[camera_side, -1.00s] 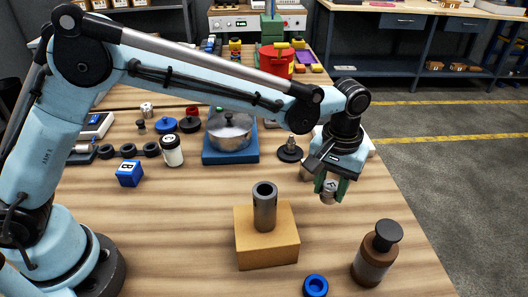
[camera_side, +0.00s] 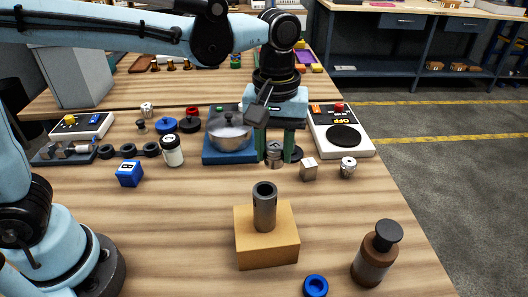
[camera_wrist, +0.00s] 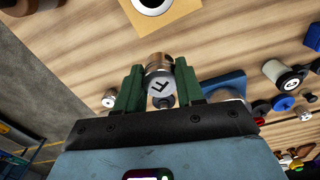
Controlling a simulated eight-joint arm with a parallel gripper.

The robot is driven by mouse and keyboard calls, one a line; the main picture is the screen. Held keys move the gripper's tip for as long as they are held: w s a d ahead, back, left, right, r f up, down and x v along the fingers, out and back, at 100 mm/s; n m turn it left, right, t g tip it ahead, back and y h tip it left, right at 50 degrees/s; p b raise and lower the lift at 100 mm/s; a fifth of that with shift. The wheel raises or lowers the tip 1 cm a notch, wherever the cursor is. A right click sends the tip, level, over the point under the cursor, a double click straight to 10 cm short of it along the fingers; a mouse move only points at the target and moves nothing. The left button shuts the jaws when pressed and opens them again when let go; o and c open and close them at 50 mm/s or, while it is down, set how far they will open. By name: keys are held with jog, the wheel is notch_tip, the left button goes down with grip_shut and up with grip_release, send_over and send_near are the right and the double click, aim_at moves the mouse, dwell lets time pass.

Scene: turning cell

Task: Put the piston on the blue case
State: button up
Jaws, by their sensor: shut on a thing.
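My gripper (camera_side: 274,158) is shut on a short silver cylinder, which looks like the piston (camera_side: 274,150), and holds it upright above the table. In the wrist view the piston (camera_wrist: 160,82) sits between the green fingers, with a dark mark on its face and a coppery band. A flat blue base (camera_side: 222,158) that may be the blue case is just left of my gripper, with a silver lidded pot (camera_side: 231,133) on it. A blue lettered cube (camera_side: 129,174) lies further left.
A tan block (camera_side: 267,250) with a grey tube (camera_side: 264,205) upright on it stands in front. A brown bottle (camera_side: 375,255) and a blue ring (camera_side: 315,286) are at the front right. A white device (camera_side: 345,150), a silver cube (camera_side: 309,169) and a knurled part (camera_side: 347,167) are to the right.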

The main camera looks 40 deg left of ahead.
jog(key=s+a+r+n, duration=0.1)
jog(key=s+a+n, duration=0.15)
jog(key=a, duration=0.45)
jog(key=s+a+r+n, duration=0.1)
jog(key=s+a+n, duration=0.15)
jog(key=a, duration=0.45)
jog(key=n, duration=0.6)
send_over(127, 167)
notch_tip(127, 167, down, 8)
jog(key=shift+w, duration=0.1)
jog(key=shift+f, duration=2.05)
jog(key=shift+f, duration=0.1)
jog(key=o, duration=1.1)
